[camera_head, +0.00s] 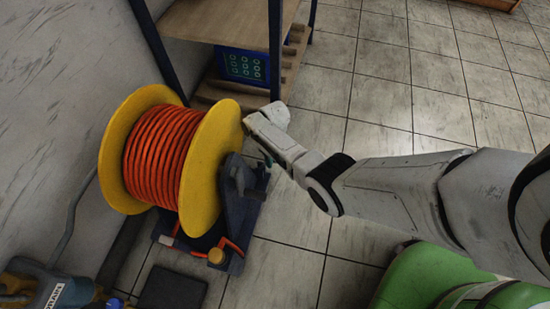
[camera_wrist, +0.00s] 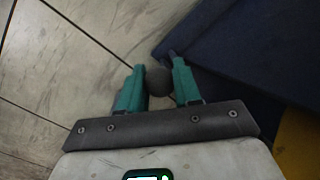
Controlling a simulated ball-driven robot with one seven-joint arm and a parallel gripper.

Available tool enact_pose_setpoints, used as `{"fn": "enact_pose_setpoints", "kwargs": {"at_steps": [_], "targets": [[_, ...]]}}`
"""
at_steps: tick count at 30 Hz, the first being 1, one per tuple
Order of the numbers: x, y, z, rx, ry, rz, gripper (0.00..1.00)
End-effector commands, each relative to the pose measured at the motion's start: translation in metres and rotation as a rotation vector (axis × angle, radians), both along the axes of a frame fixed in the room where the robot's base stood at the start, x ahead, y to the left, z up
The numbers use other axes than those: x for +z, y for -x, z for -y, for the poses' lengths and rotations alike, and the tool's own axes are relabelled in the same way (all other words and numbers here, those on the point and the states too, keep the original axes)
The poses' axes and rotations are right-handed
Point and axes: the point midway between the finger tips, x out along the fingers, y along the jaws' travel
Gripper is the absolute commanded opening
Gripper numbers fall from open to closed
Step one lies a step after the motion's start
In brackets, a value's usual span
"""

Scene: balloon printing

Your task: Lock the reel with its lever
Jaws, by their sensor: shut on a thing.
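The reel (camera_head: 205,165) has yellow flanges and is wound with orange cable (camera_head: 155,155). It sits upright on a dark blue stand (camera_head: 243,205) in the head view. The stand also fills the right of the wrist view (camera_wrist: 245,45), with a bit of yellow flange (camera_wrist: 298,135) at its lower right. My gripper (camera_wrist: 158,77) has its green fingers shut on a dark round knob (camera_wrist: 158,82), which appears to be the end of the reel's lever. The rest of the lever is hard to make out. In the head view my wrist hides most of the fingers, just right of the stand.
A shelf (camera_head: 215,20) with a blue box (camera_head: 245,65) stands behind the reel. A blue power tool (camera_head: 50,285) lies at the lower left. A green rounded object (camera_head: 425,275) is at the lower right. Tiled floor is open to the right.

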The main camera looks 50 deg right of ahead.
Motion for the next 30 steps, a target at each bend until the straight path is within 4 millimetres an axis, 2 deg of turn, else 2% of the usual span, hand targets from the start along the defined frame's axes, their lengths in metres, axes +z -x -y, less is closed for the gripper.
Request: {"fn": "enact_pose_setpoints", "kwargs": {"at_steps": [9, 10, 16, 25, 30], "targets": [[0.001, -0.005, -0.002, 0.002, -0.003, 0.010, 0.00], [0.001, -0.005, -0.002, 0.002, -0.003, 0.010, 0.36], [0.001, -0.003, -0.002, 0.002, -0.002, 0.007, 0.55], [0.003, -0.002, -0.001, 0.000, -0.001, 0.004, 0.57], [0.025, -0.003, 0.002, 0.000, -0.001, 0.004, 0.57]]}}
